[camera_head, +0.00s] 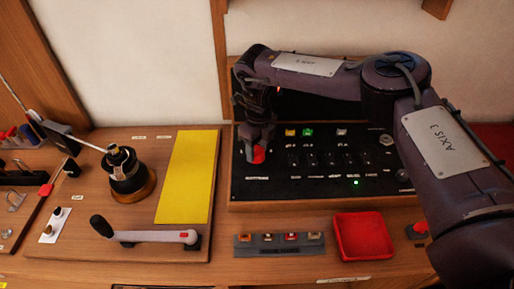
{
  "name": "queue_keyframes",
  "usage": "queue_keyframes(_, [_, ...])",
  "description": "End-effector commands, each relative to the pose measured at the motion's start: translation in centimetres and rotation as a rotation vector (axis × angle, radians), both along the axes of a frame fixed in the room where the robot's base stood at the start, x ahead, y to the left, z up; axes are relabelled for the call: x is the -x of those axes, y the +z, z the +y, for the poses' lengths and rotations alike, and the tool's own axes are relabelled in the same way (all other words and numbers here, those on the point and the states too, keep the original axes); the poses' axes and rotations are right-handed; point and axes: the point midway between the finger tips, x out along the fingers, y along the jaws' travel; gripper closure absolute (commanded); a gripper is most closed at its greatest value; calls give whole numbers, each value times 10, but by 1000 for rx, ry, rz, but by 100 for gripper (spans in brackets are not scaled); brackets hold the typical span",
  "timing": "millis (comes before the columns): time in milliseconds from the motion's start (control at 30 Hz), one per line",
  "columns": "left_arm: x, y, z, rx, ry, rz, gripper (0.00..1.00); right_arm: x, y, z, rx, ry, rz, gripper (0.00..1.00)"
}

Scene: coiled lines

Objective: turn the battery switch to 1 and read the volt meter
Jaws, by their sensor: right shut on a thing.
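The black switch panel (300,186) stands at the back centre of the wooden desk. A red knob (258,155), which looks like the battery switch, sits at the panel's left side. My right gripper (257,146) points down over this knob and is shut on it. The gripper hides part of the knob, so its setting cannot be read. Small yellow, green and white lights or labels show along the panel's upper row, and a green light (356,183) glows low on it. I cannot pick out a volt meter reading. My left gripper is not in view.
A red tray (362,237) and a rack of fuses (279,244) lie in front of the panel. To the left are a winch-like drum (128,175), a yellow mat (187,177) and a crank handle (150,236). My right arm spans the right side.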

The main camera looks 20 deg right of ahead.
Motion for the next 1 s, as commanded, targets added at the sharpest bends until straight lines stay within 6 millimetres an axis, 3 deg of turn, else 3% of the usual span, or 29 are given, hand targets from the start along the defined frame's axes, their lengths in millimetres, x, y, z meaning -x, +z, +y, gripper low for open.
queue_keyframes(300, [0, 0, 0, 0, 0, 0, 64, -1, 2, 0, -2, 4, -4, 79])
queue_keyframes(333, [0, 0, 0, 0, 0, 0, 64, -1, 2, 0, -2, 4, -4, 55])
queue_keyframes(500, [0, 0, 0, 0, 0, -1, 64, -1, 1, 0, -1, 3, -3, 35])
queue_keyframes(800, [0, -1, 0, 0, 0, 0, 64, -1, 2, 0, 0, 2, -2, 35])
queue_keyframes(1000, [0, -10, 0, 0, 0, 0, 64, -3, 28, -1, 0, 3, -7, 35])
